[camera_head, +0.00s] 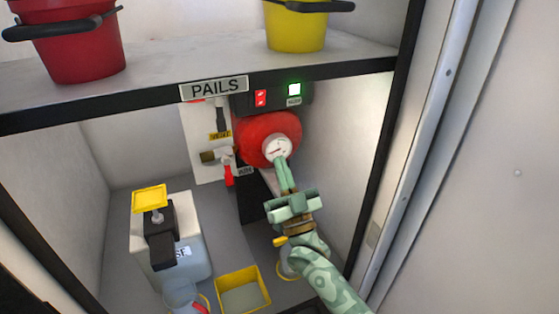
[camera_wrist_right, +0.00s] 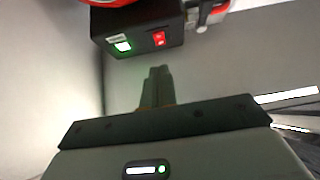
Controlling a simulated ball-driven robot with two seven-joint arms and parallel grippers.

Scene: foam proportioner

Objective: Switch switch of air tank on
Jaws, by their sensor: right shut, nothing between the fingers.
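The red air tank (camera_head: 256,130) is in the cabinet under the shelf, with a round white gauge (camera_head: 278,149) on its front. Above it is a black box (camera_head: 274,100) with a red rocker switch (camera_head: 261,98) and a lit green indicator (camera_head: 294,90). The wrist view also shows the red switch (camera_wrist_right: 158,39) and green light (camera_wrist_right: 122,46). My right gripper (camera_head: 282,163) is shut and empty, its fingertips just below the gauge in the head view. In the wrist view its fingertips (camera_wrist_right: 158,70) point toward the box, apart from the switch. My left gripper is not in view.
The shelf edge with the PAILS label (camera_head: 214,89) overhangs the box; red (camera_head: 80,40) and yellow (camera_head: 297,28) pails stand above. Left of the tank is a valve with a red handle (camera_head: 228,175). A jug (camera_head: 190,240) and yellow bin (camera_head: 243,273) are below.

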